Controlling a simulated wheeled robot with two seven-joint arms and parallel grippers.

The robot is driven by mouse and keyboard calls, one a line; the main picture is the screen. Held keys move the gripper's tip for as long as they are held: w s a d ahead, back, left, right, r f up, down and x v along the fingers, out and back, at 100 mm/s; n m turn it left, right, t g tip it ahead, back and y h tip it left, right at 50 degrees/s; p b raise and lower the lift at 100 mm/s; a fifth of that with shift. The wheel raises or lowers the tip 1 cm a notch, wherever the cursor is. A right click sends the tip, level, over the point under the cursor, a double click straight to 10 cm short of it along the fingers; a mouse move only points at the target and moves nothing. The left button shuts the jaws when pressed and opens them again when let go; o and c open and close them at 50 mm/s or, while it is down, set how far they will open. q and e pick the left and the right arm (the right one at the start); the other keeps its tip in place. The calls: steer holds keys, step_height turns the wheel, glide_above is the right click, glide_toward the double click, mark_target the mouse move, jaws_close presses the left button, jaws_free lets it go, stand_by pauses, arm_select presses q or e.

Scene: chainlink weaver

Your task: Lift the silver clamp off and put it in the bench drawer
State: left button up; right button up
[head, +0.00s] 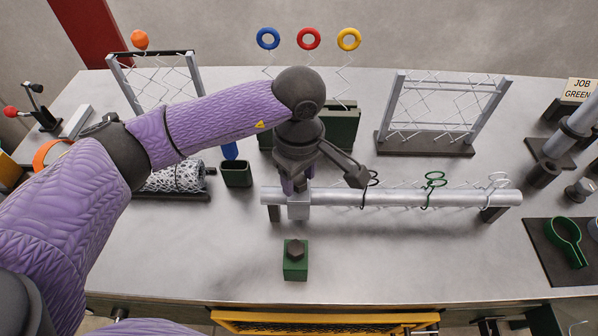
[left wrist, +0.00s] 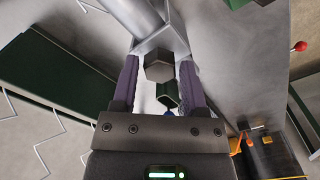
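The silver clamp (head: 298,208) is a square block around the left end of the silver bar (head: 400,198). In the left wrist view the clamp (left wrist: 172,38) shows a dark hexagonal knob (left wrist: 159,67). My left gripper (head: 296,185) is over the clamp, partly hiding it in the head view. In the left wrist view its two purple fingers (left wrist: 158,72) stand apart on either side of the knob, with a gap on each side. A yellow-edged drawer (head: 325,322) shows below the bench's front edge; its inside is mostly cut off. My right gripper is not in view.
A green block with a dark knob (head: 295,268) stands in front of the bar. Black, green (head: 432,188) and pale loop-handled tools hang on the bar. Mesh frames (head: 490,115) stand behind. The front bench surface is mostly clear.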

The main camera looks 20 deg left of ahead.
arm_select(q)
jaws_close()
step_height(320, 180, up, 9)
steer(key=p, duration=0.6)
